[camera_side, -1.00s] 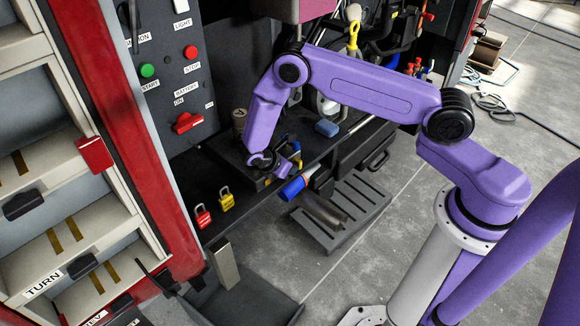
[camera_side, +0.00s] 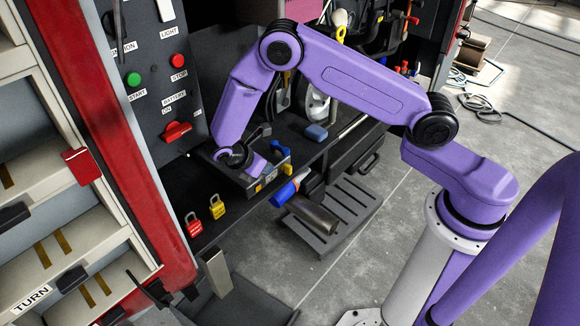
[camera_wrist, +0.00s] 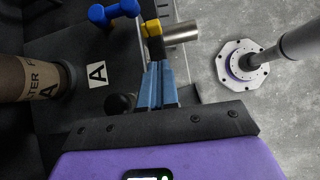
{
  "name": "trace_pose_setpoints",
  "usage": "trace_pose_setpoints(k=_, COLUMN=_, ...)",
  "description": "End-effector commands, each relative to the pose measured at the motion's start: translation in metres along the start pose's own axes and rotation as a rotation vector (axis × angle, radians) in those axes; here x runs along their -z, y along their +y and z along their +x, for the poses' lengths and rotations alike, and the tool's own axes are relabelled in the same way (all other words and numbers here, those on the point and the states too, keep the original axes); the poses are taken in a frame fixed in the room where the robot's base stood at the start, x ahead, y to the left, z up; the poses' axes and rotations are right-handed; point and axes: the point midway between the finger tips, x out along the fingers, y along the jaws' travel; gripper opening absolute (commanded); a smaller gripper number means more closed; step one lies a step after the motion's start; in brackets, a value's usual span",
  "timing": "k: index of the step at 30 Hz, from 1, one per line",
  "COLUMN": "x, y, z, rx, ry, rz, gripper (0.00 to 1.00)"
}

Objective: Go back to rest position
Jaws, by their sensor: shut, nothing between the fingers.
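My gripper (camera_wrist: 158,66) shows in the wrist view as two light blue fingers, shut together with nothing between them. In the side view my purple arm bends down over the dark shelf (camera_side: 182,182), and its wrist hangs low above a dark tray-like block with an "A" label (camera_wrist: 97,75). The fingers are hard to make out there. In the wrist view a blue dumbbell-shaped piece (camera_wrist: 114,12) and a yellow piece (camera_wrist: 152,28) lie beyond the fingertips. No touch with the fingers can be made out.
A red padlock (camera_side: 194,228) and a yellow padlock (camera_side: 217,207) lie on the shelf. A control panel (camera_side: 150,50) rises behind.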

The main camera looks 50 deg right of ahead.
Motion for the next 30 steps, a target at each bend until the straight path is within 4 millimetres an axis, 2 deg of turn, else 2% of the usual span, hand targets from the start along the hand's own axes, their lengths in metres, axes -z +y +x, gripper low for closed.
trace_pose_setpoints(k=1, x=-0.006, y=-0.004, z=-0.015, rx=-0.009, ry=0.024, rz=0.022, gripper=0.00)
trace_pose_setpoints(k=6, x=-0.028, y=-0.033, z=-0.063, rx=-0.019, ry=0.121, rz=0.110, gripper=0.00)
trace_pose_setpoints(k=11, x=-0.051, y=-0.070, z=-0.102, rx=-0.017, ry=0.220, rz=0.186, gripper=0.00)
trace_pose_setpoints(k=15, x=-0.072, y=-0.109, z=-0.127, rx=-0.005, ry=0.310, rz=0.243, gripper=0.00)
trace_pose_setpoints(k=22, x=-0.110, y=-0.178, z=-0.153, rx=0.036, ry=0.461, rz=0.322, gripper=0.00)
trace_pose_setpoints(k=30, x=-0.151, y=-0.259, z=-0.158, rx=0.117, ry=0.628, rz=0.386, gripper=0.00)
